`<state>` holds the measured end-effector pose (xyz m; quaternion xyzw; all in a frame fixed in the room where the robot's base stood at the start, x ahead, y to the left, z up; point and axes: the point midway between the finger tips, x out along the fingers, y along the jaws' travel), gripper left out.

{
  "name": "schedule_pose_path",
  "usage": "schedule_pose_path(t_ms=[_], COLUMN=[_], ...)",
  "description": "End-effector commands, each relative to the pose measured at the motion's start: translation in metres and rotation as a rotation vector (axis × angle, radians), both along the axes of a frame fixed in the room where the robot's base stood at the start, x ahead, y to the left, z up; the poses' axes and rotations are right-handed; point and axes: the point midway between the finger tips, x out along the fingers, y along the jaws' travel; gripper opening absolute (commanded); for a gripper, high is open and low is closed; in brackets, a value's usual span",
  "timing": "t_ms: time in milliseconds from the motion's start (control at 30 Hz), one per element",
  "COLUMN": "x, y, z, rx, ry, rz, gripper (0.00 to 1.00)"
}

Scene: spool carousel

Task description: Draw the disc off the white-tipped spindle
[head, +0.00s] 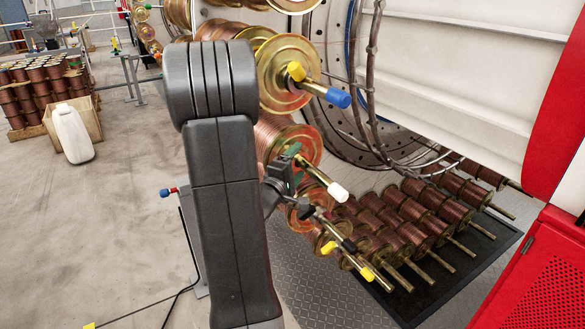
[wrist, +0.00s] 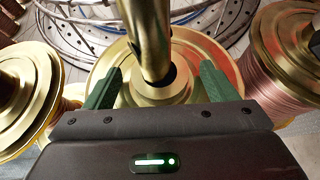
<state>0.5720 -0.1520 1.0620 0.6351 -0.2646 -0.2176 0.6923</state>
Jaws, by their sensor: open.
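The white-tipped spindle (head: 318,175) points toward the lower right in the head view, its white cap (head: 338,192) at the free end. A round brass disc (head: 312,147) sits around its inner end, against a copper-wound spool (head: 270,137). My gripper (head: 290,160) is beside the spindle near the disc, partly hidden by my arm. In the wrist view, the gripper's green fingers (wrist: 160,76) are open, one on each side of the spindle (wrist: 148,40), in front of the disc (wrist: 192,58). I cannot tell whether they touch it. The white cap is not visible there.
A blue-tipped spindle (head: 325,93) with yellow part stands above. Black- and yellow-tipped spindles (head: 345,255) sit below. Neighbouring spools flank the gripper, left (wrist: 25,95) and right (wrist: 285,60). A red cabinet (head: 535,270) is at right. Open floor (head: 90,215) is at left.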

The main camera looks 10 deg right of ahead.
Motion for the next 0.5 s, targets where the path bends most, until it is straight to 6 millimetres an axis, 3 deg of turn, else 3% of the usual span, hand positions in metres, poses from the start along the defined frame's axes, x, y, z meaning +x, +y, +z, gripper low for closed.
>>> schedule_pose_path(t_ms=[167,200,500], x=[0.0001,0.0,-0.0002], y=[0.0001,0.0001,0.0002], z=[-0.0002,-0.0002,-0.0002], rx=[0.0,0.0,0.0], ry=[0.0,0.0,0.0], rz=[0.0,0.0,0.0], gripper=[0.79,0.75,0.16])
